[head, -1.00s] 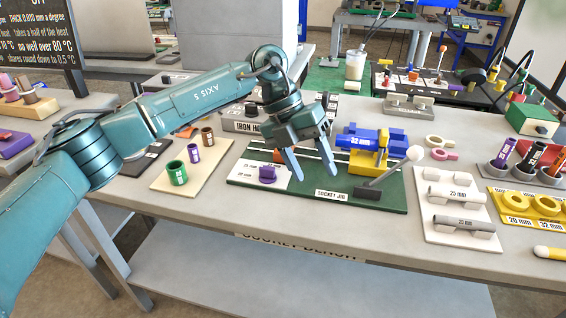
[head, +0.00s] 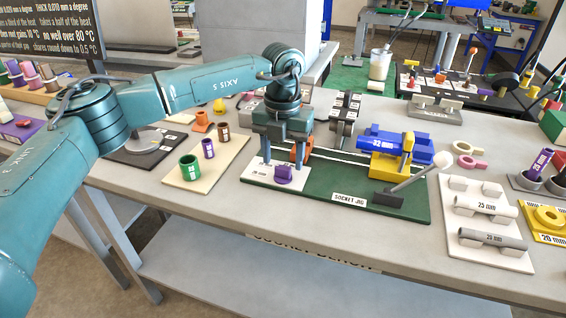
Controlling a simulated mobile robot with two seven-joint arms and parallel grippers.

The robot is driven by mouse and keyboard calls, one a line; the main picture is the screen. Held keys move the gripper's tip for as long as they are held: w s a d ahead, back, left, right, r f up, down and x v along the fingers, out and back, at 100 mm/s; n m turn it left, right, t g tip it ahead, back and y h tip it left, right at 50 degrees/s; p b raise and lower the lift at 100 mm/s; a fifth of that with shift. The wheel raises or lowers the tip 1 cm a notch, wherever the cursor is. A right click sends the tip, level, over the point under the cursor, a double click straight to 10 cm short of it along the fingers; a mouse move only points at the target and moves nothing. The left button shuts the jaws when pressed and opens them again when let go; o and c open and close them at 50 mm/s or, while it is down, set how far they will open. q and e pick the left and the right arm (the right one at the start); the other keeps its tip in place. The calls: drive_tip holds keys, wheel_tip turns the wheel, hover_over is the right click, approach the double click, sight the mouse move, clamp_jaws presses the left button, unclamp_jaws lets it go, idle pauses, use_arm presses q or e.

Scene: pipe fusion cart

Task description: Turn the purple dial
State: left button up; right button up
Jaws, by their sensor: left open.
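The purple dial (head: 283,174) sits on a white plate (head: 259,178) with printed size marks, at the left end of the green socket jig board (head: 325,192). My left gripper (head: 283,160) points down above and just behind the dial in the picture. Its two fingers are apart, one to each side, with nothing held between them. The dial's front shows clearly. I cannot tell whether a fingertip touches it. My right gripper is not in view.
A blue and yellow clamp (head: 390,158) and a lever with a white knob (head: 445,160) stand on the jig's right part. A cream board (head: 207,175) with green, purple and brown sockets lies to the left. An orange block (head: 301,151) is close behind the gripper.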

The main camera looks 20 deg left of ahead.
sight(283, 173)
use_arm(q)
drive_tip(key=shift+f, duration=1.2)
drive_tip(key=shift+c, duration=0.5)
drive_tip(key=c, duration=0.9)
